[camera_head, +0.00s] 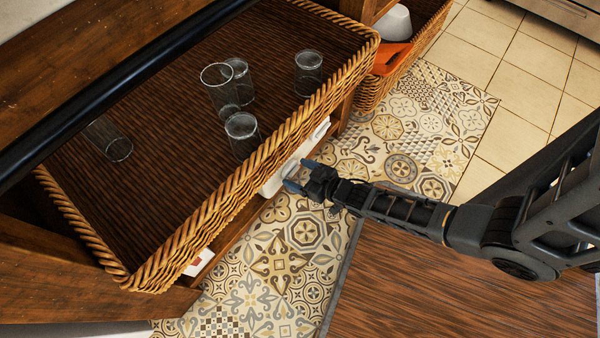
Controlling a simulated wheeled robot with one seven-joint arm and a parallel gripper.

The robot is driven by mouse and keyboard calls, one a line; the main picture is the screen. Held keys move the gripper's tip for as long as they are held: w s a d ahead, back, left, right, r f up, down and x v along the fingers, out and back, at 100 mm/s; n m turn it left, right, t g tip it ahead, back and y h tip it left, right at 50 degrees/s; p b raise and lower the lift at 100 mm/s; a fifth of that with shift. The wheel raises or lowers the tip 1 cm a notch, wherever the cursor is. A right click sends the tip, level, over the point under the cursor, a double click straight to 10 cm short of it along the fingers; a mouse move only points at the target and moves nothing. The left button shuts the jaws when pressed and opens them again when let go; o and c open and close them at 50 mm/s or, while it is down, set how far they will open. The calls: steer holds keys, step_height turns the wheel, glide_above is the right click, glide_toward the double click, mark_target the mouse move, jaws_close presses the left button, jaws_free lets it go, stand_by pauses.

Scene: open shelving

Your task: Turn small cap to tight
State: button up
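My gripper (301,175) is just outside the front rim of the wicker basket, at a white object (272,186) on the level below. Its blue-grey fingertips point left toward this object and overlap it in the picture. I cannot tell whether they touch it. The basket rim hides much of the white object. I cannot make out a small cap; it may be hidden by the fingers or too small to see. Whether the fingers are open or shut on something is not clear.
The wicker basket (207,218) holds several clear glasses, including one near its front rim (242,135). Another basket (375,88) at upper right holds an orange item (390,58) and a white bowl (396,24). Patterned floor (290,262) lies open below my arm.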

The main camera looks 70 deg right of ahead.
steer(key=shift+s, duration=0.1)
steer(key=p+v, duration=0.2)
steer(key=v, duration=0.5)
steer(key=shift+s+p, duration=0.25)
steer(key=shift+p, duration=0.15)
steer(key=shift+a+r, duration=0.15)
steer(key=s+a+r+n+t+y, duration=0.1)
steer(key=s+a+r, duration=0.3)
steer(key=r, duration=0.8)
steer(key=s+a+r+n+y, duration=0.15)
steer(key=a+r, duration=0.45)
steer(key=r, duration=0.7)
steer(key=s+a+r+n+t+y, duration=0.1)
steer(key=s+a+r, duration=0.3)
steer(key=r, duration=0.8)
step_height(320, 180, up, 28)
steer(key=a+p, duration=0.1)
steer(key=p, duration=2.5)
steer(key=shift+w+a+r+p, duration=0.25)
steer(key=shift+w+p, duration=0.05)
steer(key=shift+m, duration=0.25)
